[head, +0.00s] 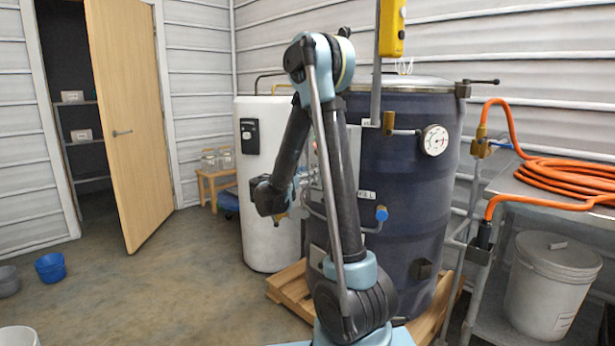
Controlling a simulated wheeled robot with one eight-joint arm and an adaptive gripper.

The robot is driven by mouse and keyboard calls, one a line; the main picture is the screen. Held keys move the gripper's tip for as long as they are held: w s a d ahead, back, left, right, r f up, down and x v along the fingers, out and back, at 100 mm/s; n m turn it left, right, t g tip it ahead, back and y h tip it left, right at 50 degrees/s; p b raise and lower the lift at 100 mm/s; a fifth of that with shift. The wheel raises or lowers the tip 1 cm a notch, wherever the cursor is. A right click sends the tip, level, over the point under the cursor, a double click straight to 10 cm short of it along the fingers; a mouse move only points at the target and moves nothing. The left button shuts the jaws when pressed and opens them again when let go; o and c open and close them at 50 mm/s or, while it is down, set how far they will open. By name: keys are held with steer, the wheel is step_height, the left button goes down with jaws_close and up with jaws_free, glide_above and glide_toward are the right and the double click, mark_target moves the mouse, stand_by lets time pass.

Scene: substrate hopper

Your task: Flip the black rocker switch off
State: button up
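My arm stands in the middle of the head view, in front of a large dark blue drum (405,180) and a white tank (262,180). My forearm hangs down, with its dark wrist end in front of the white tank. My gripper (290,206) is small there and partly lost against the arm, so its fingers cannot be made out. A grey box (353,150) on the drum's front is mostly hidden behind my arm. I cannot make out a black rocker switch; it may be hidden there. A small black panel (249,136) is on the white tank.
A wooden pallet (288,285) is under the drum. A yellow pendant (391,28) hangs above it, and a dial gauge (434,140) is on its side. An orange hose (565,175) lies on the metal bench at right.

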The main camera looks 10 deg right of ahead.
steer(key=shift+x, duration=1.05)
steer(key=shift+c, duration=0.6)
jaws_close()
steer(key=shift+f, duration=0.1)
steer(key=shift+s+a+f+t+h, duration=0.1)
steer(key=shift+f+t+h, duration=0.05)
steer(key=shift+t+h, duration=0.35)
steer(key=shift+a+f+t+h, duration=0.1)
steer(key=shift+f+t+h, duration=0.05)
steer(key=shift+t+h, duration=0.35)
steer(key=shift+s, duration=0.1)
